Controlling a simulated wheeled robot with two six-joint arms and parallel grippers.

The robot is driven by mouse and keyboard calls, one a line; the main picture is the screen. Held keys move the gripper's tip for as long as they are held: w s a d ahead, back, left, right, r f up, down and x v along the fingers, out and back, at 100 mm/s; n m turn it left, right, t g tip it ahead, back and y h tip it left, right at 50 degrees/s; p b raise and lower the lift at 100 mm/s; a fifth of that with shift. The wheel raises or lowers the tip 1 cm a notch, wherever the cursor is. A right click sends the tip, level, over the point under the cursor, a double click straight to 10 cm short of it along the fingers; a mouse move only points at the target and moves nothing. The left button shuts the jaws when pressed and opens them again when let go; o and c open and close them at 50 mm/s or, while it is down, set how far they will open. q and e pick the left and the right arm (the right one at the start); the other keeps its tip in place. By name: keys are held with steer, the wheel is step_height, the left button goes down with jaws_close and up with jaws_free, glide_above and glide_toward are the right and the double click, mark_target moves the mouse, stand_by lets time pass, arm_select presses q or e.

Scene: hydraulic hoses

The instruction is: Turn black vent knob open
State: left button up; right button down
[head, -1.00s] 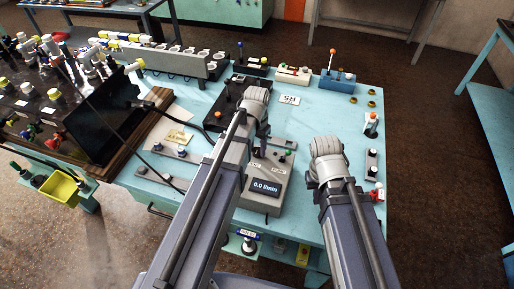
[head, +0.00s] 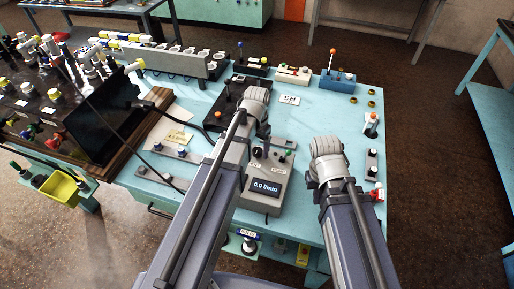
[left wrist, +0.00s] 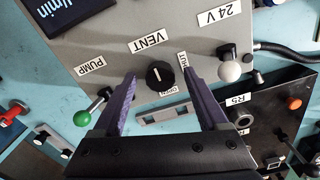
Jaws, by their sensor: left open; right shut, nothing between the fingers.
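The black vent knob (left wrist: 159,74) is a round knob with a white pointer mark, set on a grey panel (left wrist: 125,30) below the label VENT. The SHUT label (left wrist: 183,60) is to its right and the OPEN label (left wrist: 161,93) is just below it in the left wrist view. My left gripper (left wrist: 157,79) is open, with one dark purple finger on each side of the knob and a visible gap to each. In the head view the grey box (head: 270,178) lies below my left wrist. My right gripper's fingers are hidden behind its own arm.
A green-tipped lever (left wrist: 84,116) by PUMP stands close to the left finger, and a white-tipped lever (left wrist: 229,71) by 24 V right of the other. A grey slotted bracket (left wrist: 164,114) lies below the knob. A black R5 box (left wrist: 270,110) stands beside the panel.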

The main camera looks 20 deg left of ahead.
mark_target(257, 151)
arm_select(q)
steer(key=shift+r, duration=0.15)
arm_select(e)
steer(key=shift+r, duration=0.15)
arm_select(q)
step_height(257, 151, up, 8)
steer(key=p, duration=0.7)
steer(key=shift+f+p, duration=0.2)
steer(key=shift+p, duration=0.2)
arm_select(e)
step_height(257, 151, up, 8)
steer(key=shift+f, duration=0.25)
arm_select(q)
steer(key=shift+f, duration=0.1)
